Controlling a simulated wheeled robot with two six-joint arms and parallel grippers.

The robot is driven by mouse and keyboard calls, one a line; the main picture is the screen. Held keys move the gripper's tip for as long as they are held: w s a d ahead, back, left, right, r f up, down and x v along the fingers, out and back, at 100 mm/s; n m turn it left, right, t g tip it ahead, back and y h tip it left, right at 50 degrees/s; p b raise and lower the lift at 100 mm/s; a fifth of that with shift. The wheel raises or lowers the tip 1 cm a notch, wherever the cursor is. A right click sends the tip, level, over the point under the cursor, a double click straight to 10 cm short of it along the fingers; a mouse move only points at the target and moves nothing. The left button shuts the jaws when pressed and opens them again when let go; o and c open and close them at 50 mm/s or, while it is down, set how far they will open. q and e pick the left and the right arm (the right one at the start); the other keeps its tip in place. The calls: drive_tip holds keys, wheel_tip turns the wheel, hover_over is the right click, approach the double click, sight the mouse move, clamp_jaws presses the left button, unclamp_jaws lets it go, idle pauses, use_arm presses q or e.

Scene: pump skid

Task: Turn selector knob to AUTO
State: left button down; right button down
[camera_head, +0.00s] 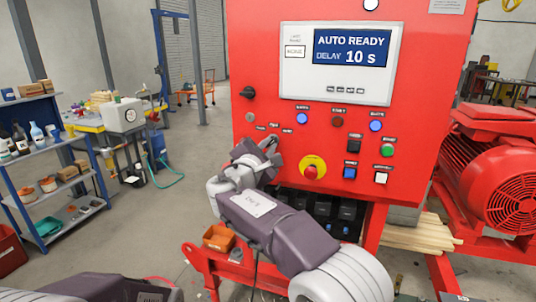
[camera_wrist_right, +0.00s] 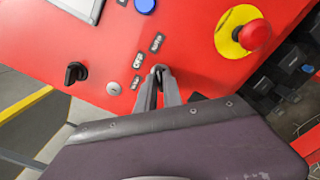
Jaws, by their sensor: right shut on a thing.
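The red control panel (camera_head: 300,160) stands in front of me. Its screen (camera_head: 352,49) reads "AUTO READY" and "DELAY 10 s". My right gripper (camera_head: 271,143) is at the panel's lower left, among small labels. In the right wrist view, my right gripper (camera_wrist_right: 161,72) is shut on the selector knob, with dark labels (camera_wrist_right: 139,60) around it. The fingers hide nearly all of the knob, so its pointing direction cannot be told. My left gripper is not in view; only a dark part of my left arm shows at the bottom left of the head view.
A red and yellow emergency stop (camera_head: 312,168) sits right of the gripper, with several push buttons beyond. A black rotary handle (camera_head: 248,92) is at the panel's left edge. A red motor (camera_head: 495,165) stands at right. A blue shelf (camera_head: 50,160) stands at left.

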drive_tip(key=shift+r+m, duration=0.15)
drive_tip(key=shift+m, duration=0.25)
drive_tip(key=c, duration=1.5)
unclamp_jaws()
drive_tip(key=shift+w, duration=0.2)
drive_tip(key=shift+w+f, duration=0.2)
drive_tip(key=shift+f, duration=0.05)
drive_tip(key=shift+s+a+b, duration=0.1)
drive_tip(key=shift+s+b, duration=0.25)
drive_tip(key=shift+b, duration=0.05)
drive_tip(key=b+v, duration=0.1)
drive_tip(key=v, duration=0.7)
drive_tip(key=shift+s, duration=0.2)
